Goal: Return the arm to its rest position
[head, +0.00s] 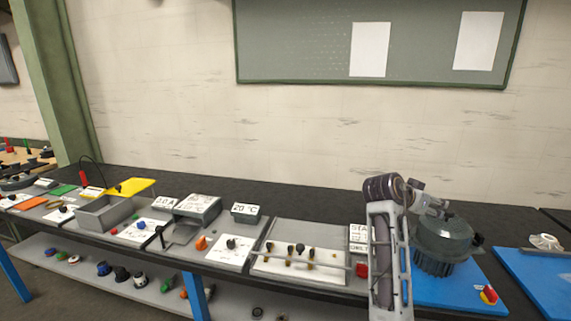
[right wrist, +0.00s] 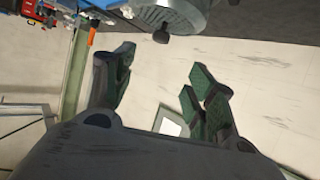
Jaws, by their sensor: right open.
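My right arm (head: 390,250) rises from the bottom edge in the head view, right of centre. It bends at the top, and its far end reaches right, in front of or above a dark grey round motor-like housing (head: 443,243). In the right wrist view my right gripper (right wrist: 158,82) is open, its two green-padded fingers wide apart with nothing between them. A grey round body (right wrist: 172,14) shows at the top edge there, apart from the fingers. My left arm and gripper are not in view.
The housing stands on a blue plate (head: 455,297); another blue plate (head: 540,280) lies further right. A grey panel with several knobs (head: 300,249), a grey tray (head: 105,213) and labelled blocks line the dark bench. A lower shelf (head: 75,270) holds several small parts. The wall behind is clear below the board.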

